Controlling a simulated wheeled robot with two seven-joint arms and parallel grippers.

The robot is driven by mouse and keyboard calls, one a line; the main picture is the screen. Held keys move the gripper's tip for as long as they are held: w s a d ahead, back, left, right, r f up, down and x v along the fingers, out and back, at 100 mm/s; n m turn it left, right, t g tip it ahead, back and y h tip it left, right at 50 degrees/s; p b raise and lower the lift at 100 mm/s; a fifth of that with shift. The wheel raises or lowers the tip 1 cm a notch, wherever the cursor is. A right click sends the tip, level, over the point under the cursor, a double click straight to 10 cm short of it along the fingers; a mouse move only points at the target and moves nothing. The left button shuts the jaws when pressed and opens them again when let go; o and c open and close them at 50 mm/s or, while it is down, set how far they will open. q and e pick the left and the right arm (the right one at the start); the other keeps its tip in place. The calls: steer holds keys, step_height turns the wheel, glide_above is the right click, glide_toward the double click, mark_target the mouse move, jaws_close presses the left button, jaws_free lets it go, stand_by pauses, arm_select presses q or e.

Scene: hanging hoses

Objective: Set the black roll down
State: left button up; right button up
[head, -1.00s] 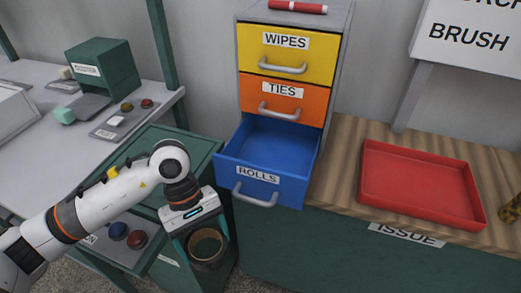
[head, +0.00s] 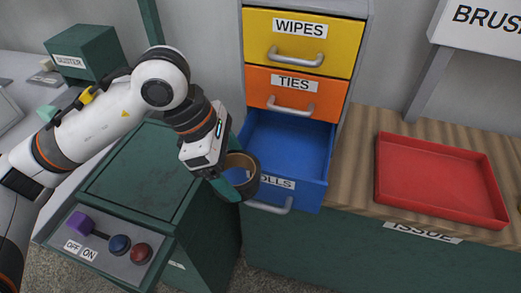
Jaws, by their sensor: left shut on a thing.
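The black roll (head: 249,188) is a dark ring with a tan inner core. My left gripper (head: 232,184) is shut on it, with its teal fingers at the roll's left side. The roll is held in front of the open blue ROLLS drawer (head: 316,168) and hides part of its label and front. The part of the drawer's inside that shows is empty. A red tray (head: 440,185) lies empty on the wooden counter to the right. My right gripper is not in view.
The yellow WIPES drawer (head: 335,62) and orange TIES drawer (head: 327,102) above are shut. A green cabinet (head: 140,175) with a panel of a purple lever (head: 79,222), a blue button (head: 120,244) and a red button (head: 141,252) stands left below my arm.

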arm_select(q)
steer(key=w+d+p, duration=0.3)
steer(key=w+d, duration=0.1)
steer(key=w, duration=0.8)
step_height(320, 180, down, 11)
steer(key=shift+w+r+p, duration=0.1)
steer(key=shift+p, duration=1)
steer(key=shift+w+f+p, duration=0.15)
steer(key=shift+f+p, duration=0.05)
steer(key=shift+p, duration=0.15)
steer(key=shift+f+b, duration=0.4)
steer(key=o, duration=0.8)
steer(key=shift+c, duration=0.2)
steer(key=shift+r, duration=0.1)
